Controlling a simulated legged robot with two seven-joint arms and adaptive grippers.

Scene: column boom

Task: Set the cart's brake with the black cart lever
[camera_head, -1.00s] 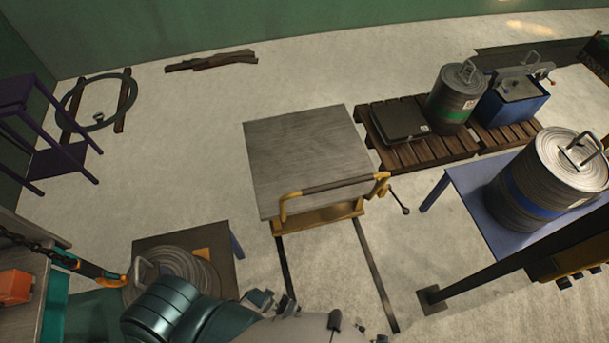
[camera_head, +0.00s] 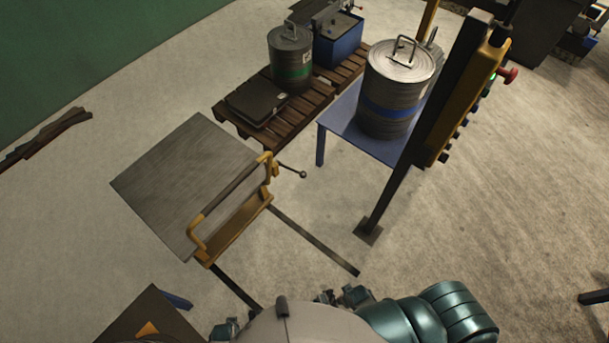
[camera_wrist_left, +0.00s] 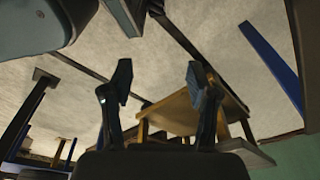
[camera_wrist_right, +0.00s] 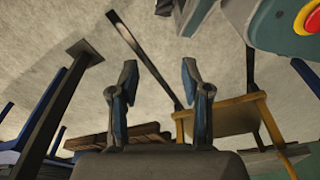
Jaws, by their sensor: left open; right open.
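The cart (camera_head: 178,180) has a grey flat top and a yellow frame with a push bar (camera_head: 228,199). The black cart lever (camera_head: 291,171) sticks out from the frame's right side and ends in a small ball. My left gripper (camera_head: 226,329) and right gripper (camera_head: 343,298) are low in the head view, apart from the cart and lever. In the left wrist view, my left gripper (camera_wrist_left: 160,78) is open and empty, the cart's yellow frame (camera_wrist_left: 180,113) beyond it. In the right wrist view, my right gripper (camera_wrist_right: 158,75) is open and empty. I cannot make out the lever in either wrist view.
A pallet (camera_head: 303,104) and a blue table (camera_head: 350,125) with a metal drum (camera_head: 392,90) stand beyond the lever. A dark post (camera_head: 400,190) with a yellow control box (camera_head: 462,95) rises at right. Floor rails (camera_head: 315,240) lead from the cart toward me.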

